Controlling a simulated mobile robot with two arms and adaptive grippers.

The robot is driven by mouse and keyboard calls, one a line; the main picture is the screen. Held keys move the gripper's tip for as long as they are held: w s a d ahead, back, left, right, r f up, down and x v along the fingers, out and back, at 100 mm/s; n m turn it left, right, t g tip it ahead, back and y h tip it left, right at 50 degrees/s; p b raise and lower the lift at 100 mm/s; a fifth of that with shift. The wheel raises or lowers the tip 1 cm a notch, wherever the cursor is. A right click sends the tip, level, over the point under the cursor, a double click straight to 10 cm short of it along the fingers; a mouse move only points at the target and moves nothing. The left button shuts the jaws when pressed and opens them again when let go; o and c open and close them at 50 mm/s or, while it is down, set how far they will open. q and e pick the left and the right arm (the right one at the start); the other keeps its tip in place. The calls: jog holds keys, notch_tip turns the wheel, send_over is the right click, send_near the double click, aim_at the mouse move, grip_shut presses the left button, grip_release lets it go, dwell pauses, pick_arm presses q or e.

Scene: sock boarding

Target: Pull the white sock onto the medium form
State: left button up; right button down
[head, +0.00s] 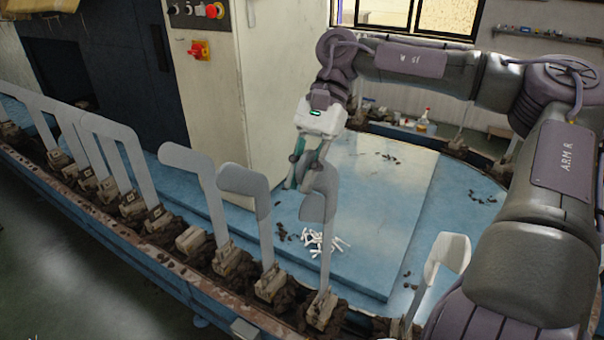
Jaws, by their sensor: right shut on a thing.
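The fingers hide part of the sock's top. I cannot tell the form's size from its looks. My left gripper is out of view.
Several bare forms (130,150) stand in a row to the left. The neighbouring form (243,182) has a grey covering on top. A pile of small white pieces (322,242) lies on the blue table (375,225). A paler form (446,252) stands at right.

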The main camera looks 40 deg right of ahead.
aim_at(302, 213)
jog(key=shift+f+b, duration=3.5)
jog(key=shift+f, duration=0.75)
jog(key=c, duration=1.1)
grip_release()
jog(key=shift+r, duration=0.1)
jog(key=v, duration=1.2)
